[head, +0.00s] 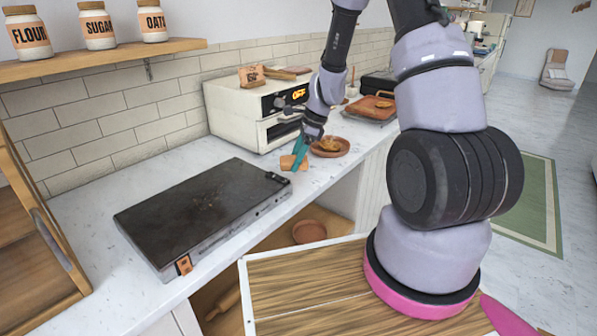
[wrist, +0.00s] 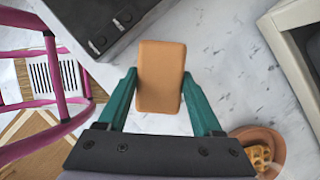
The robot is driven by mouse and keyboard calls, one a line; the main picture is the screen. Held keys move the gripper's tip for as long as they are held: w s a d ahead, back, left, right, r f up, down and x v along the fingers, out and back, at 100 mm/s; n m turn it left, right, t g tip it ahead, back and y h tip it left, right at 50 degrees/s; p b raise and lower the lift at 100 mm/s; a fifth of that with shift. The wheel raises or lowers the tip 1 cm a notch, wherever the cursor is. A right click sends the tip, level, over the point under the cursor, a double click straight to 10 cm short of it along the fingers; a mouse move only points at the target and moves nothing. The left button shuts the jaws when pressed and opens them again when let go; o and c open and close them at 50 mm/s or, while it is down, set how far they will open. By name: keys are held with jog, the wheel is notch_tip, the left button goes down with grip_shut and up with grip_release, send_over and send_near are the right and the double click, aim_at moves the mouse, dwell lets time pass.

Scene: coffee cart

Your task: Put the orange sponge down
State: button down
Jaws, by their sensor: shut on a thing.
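The orange sponge (head: 287,163) is a small upright-looking block near the counter, between the black griddle and the plate. In the wrist view the sponge (wrist: 161,70) sits between the two teal fingers. My gripper (head: 298,152) is shut on it, one finger on each side. The white marble counter (head: 85,205) lies beneath; I cannot tell whether the sponge touches it.
A black griddle (head: 200,207) stands left of the sponge. A brown plate with food (head: 343,150) is close on the right, and a white toaster oven (head: 235,112) stands behind. A strip of counter between them is bare.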

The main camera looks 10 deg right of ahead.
aim_at(296, 180)
jog(key=shift+a+f, duration=0.1)
jog(key=shift+f, duration=2.1)
jog(key=shift+f, duration=0.15)
jog(key=shift+c, duration=0.2)
grip_release()
jog(key=shift+f, duration=0.1)
jog(key=shift+s, duration=0.15)
jog(key=shift+s+f, duration=0.1)
